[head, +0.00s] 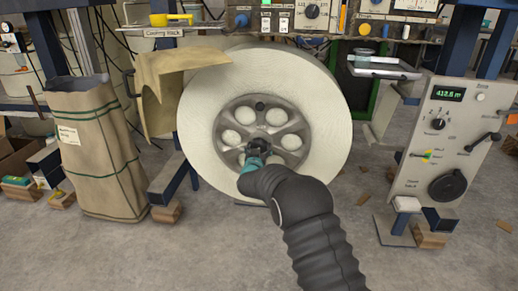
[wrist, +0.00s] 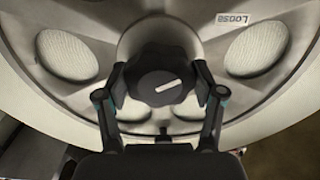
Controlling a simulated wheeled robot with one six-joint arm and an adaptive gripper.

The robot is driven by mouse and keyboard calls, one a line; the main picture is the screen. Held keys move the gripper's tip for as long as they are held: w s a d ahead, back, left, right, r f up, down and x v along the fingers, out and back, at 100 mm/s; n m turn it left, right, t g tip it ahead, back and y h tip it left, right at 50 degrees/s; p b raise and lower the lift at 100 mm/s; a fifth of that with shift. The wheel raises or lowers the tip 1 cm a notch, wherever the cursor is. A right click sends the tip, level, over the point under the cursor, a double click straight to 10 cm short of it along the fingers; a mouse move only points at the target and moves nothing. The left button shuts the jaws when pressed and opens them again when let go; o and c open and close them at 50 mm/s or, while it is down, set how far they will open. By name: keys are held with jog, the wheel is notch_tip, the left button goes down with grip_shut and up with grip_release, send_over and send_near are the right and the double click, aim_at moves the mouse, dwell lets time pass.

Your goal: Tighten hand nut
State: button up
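The hand nut (wrist: 163,82) is a black lobed knob with a white line on its face, at the centre of the roll's grey hub. The white line is slanted in the wrist view. My gripper (wrist: 162,90) is at the nut, with one finger on each side. The fingertips appear to press against the nut's sides. In the head view my gripper (head: 259,155) reaches the hub centre and partly covers the nut.
The large white tape roll (head: 325,130) surrounds the hub (head: 290,142). A control panel (head: 440,150) reading about 412.6 m stands right. A brown paper sack (head: 95,150) stands left, beside a tan sheet (head: 165,85). The grey floor in front is mostly clear.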

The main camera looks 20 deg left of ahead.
jog(key=shift+c, duration=1.1)
jog(key=shift+f+m+b, duration=0.1)
jog(key=shift+m+b, duration=0.2)
jog(key=shift+b, duration=0.05)
jog(key=shift+m+b, duration=1.2)
jog(key=shift+b, duration=0.05)
jog(key=m, duration=0.3)
jog(key=shift+m+b, duration=0.3)
jog(key=m, duration=0.4)
jog(key=shift+r+m, duration=0.2)
jog(key=shift+m, duration=0.1)
jog(key=m, duration=1.2)
jog(key=shift+m, duration=0.3)
